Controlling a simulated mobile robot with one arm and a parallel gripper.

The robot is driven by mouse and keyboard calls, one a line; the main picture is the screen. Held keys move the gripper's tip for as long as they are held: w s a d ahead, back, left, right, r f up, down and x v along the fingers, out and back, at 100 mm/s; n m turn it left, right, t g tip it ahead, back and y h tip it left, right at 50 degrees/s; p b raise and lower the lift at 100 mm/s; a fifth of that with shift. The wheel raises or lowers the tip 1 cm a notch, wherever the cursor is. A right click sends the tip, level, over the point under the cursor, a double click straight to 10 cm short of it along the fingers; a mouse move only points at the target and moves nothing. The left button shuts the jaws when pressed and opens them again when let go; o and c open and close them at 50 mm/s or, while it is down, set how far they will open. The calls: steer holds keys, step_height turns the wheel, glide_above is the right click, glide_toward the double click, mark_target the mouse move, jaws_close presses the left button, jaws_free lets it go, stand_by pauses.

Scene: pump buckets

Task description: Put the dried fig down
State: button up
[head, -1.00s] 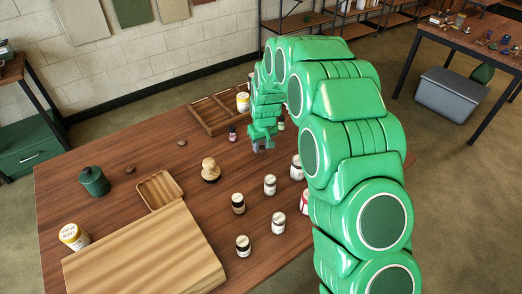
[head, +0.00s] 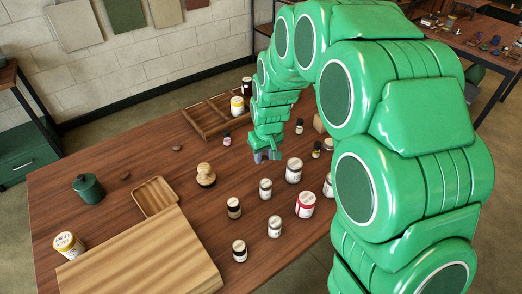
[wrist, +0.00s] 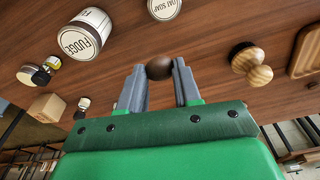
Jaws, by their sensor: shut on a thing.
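The dried fig (wrist: 159,68) is a small dark brown round thing, seen in the wrist view between the tips of my gripper (wrist: 160,84). My gripper is shut on it, with a grey finger on either side. In the head view my gripper (head: 266,155) hangs over the wooden table (head: 110,225), right of the middle. The fig cannot be made out there. The wrist view shows brown table top behind the fig; I cannot tell how high the fig is above it.
A wooden stamp-like knob (head: 206,175) stands left of my gripper. Several jars, including a red-and-white one (head: 305,204), stand in front and to the right. A divided wooden tray (head: 208,118) lies behind. A small tray (head: 155,197) and a large board (head: 140,255) lie left.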

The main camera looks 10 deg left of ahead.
steer(key=shift+s+d+r, duration=0.25)
steer(key=shift+s+r, duration=0.05)
steer(key=shift+s, duration=0.35)
steer(key=shift+s+d+r, duration=0.25)
steer(key=shift+s, duration=0.35)
steer(key=shift+a, duration=0.1)
steer(key=s+a+n, duration=0.3)
steer(key=s+a, duration=0.6)
steer(key=a, duration=0.3)
steer(key=s+a+n, duration=0.4)
steer(key=s+a, duration=0.5)
steer(key=a, duration=0.4)
glide_above(156, 197)
steer(key=d, duration=0.1)
steer(key=shift+g+y, duration=0.3)
steer(key=f, duration=0.8)
steer(key=shift+s+f, duration=0.15)
steer(key=shift+s, duration=0.2)
steer(key=shift+w+a+f, duration=0.15)
steer(key=shift+w+f, duration=0.05)
steer(key=shift+f, duration=1.7)
steer(key=shift+f, duration=0.15)
